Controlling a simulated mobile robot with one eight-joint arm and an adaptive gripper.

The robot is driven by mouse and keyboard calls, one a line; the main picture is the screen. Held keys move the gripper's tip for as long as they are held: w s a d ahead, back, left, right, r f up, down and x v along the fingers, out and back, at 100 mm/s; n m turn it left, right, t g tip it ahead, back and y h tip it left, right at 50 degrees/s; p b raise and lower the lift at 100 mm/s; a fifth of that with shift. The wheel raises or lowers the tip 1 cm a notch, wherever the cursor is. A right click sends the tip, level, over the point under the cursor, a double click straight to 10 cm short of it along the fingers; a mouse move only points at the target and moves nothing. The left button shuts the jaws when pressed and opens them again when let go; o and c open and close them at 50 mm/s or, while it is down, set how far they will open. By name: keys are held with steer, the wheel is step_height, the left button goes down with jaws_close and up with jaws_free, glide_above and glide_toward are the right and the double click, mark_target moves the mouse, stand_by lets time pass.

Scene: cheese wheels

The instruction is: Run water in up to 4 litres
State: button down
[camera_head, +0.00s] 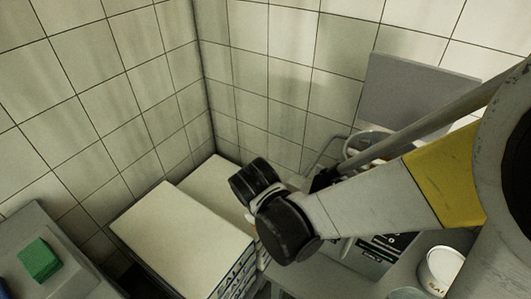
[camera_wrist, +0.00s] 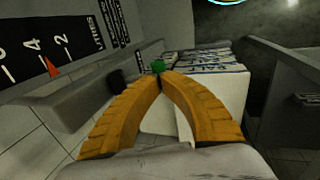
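In the wrist view a black gauge panel (camera_wrist: 22,50) marked LITRES shows the numbers 4 and 2. A red pointer (camera_wrist: 52,67) stands below and between these two numbers. My gripper (camera_wrist: 160,74) has two curved orange fingers whose tips come together. A small green piece (camera_wrist: 158,65) shows right at the fingertips; I cannot tell whether it is held, touched or just beyond them. In the head view my arm hides the gripper. A device with black label panels (camera_head: 385,246) shows partly behind my arm. No water or tap can be made out.
White boxes with printed sides (camera_head: 180,237) are stacked in the corner; they also show in the wrist view (camera_wrist: 205,62). A green block (camera_head: 39,260) lies on a grey counter (camera_head: 75,270) at left. A white tub (camera_head: 440,268) stands at lower right. Tiled walls close the corner.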

steer(key=shift+r, duration=0.15)
stand_by(0.4)
steer(key=shift+r+p, duration=0.65)
steer(key=shift+r, duration=0.05)
steer(key=shift+r+p, duration=0.35)
steer(key=shift+r, duration=0.1)
steer(key=w+d+p+v, duration=0.1)
steer(key=p+v, duration=0.4)
steer(key=v, duration=0.8)
steer(key=shift+w+r+p, duration=0.25)
steer(key=shift+w+p, duration=0.05)
steer(key=shift+p, duration=0.1)
steer(key=shift+d, duration=0.1)
steer(key=s+d+f+m+t+y+b, duration=0.1)
steer(key=s+d+m+t+b, duration=0.1)
steer(key=d+m+b, duration=0.3)
steer(key=s+d+f+m+t+y+b, duration=0.1)
steer(key=s+d+f+m+t+b, duration=0.1)
steer(key=d+m+b, duration=0.3)
steer(key=d, duration=0.4)
steer(key=shift+t+b, duration=0.3)
steer(key=shift+b, duration=0.1)
